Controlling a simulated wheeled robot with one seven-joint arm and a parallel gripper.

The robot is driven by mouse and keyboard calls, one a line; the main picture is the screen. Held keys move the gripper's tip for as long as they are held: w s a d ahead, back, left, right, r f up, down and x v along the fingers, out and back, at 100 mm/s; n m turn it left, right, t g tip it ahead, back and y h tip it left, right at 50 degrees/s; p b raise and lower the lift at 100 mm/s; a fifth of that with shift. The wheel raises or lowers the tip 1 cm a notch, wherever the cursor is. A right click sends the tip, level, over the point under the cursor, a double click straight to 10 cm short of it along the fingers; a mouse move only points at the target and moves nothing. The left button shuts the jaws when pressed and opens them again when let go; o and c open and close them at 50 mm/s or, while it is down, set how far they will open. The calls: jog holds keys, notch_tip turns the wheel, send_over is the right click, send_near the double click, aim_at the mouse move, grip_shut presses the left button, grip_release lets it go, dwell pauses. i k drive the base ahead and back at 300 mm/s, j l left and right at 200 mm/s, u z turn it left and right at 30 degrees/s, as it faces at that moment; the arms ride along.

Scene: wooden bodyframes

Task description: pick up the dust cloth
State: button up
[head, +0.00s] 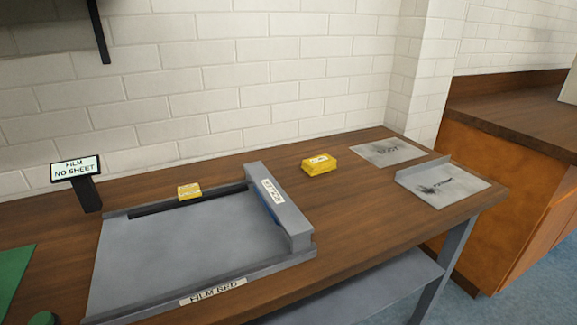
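The larger yellow block, like a folded cloth (320,165), lies on the wooden table to the right of the film bed. The smaller yellow piece (189,192) sits at the back edge of the film bed, by a dark slot. My gripper is not in view, and nothing touches either yellow thing.
The grey film bed (165,250) has a raised labelled bar (279,212) along its right side. Two grey plates with dark smudges, one flat (388,153) and one with a raised edge (455,190), lie at the right. Bare wooden tabletop (350,215) lies between.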

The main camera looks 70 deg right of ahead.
aim_at(323, 163)
jog(key=k+l, duration=0.4)
jog(key=l, duration=0.2)
jog(key=k+l, duration=0.35)
jog(key=l, duration=0.2)
jog(key=k+l+u, duration=0.1)
jog(key=k+l, duration=0.3)
jog(key=l, duration=0.2)
jog(key=k+l, duration=0.4)
jog(key=l, duration=0.15)
jog(key=k+l, duration=0.4)
jog(key=l, duration=0.15)
jog(key=i+u, duration=0.05)
